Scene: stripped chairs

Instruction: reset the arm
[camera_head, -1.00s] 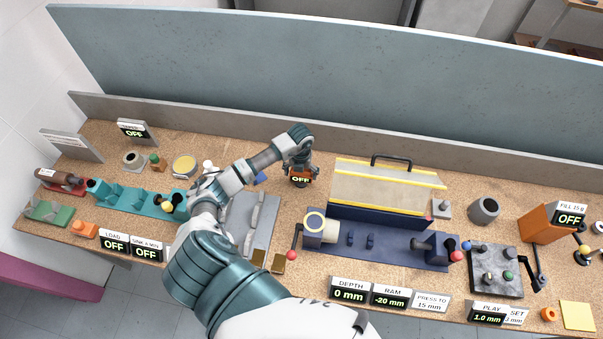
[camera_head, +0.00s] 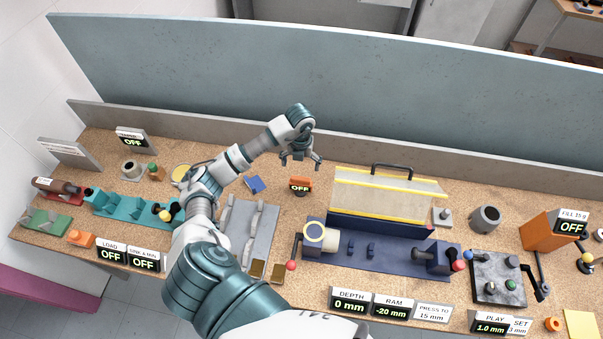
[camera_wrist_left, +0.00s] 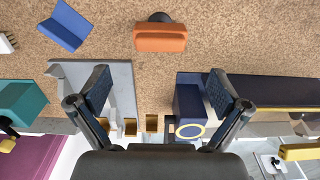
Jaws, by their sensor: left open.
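My left arm reaches in from the bottom and bends over the bench. The orange block (camera_wrist_left: 160,37) lies beyond the fingertips there. My right gripper is in neither view.
A navy press fixture (camera_head: 390,252) with a yellow-edged guard (camera_head: 388,192) stands right of the gripper. A grey tray (camera_head: 262,228) and teal fixture (camera_head: 135,207) lie left. A grey partition (camera_head: 330,75) closes the back.

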